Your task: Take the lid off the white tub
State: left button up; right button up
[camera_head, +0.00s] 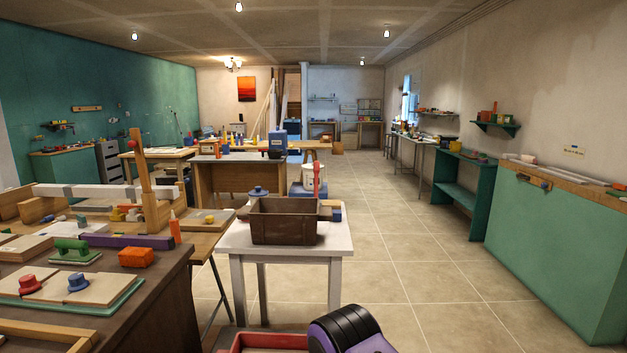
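A small white tub-like container (314,177) shows behind the brown crate, towards the right of the small white table. A red upright thing stands in front of it and hides part of it. I cannot make out its lid clearly at this distance. A small blue knobbed piece (258,191) shows just behind the crate's left rim; I cannot tell whether it is a lid. Neither of my grippers is in view.
The brown crate (284,226) sits on the white table (240,236). A cluttered workbench (150,283) fills the left. A red-rimmed tray (236,341) and a purple and black rounded thing (345,328) are at the bottom. The tiled floor (420,270) to the right is clear.

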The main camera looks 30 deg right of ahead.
aim_at(308, 174)
jog(key=z, duration=2.75)
jog(key=i, duration=2.65)
jog(key=u, duration=1.75)
jog(key=i, duration=5.2)
jog(key=u, duration=0.1)
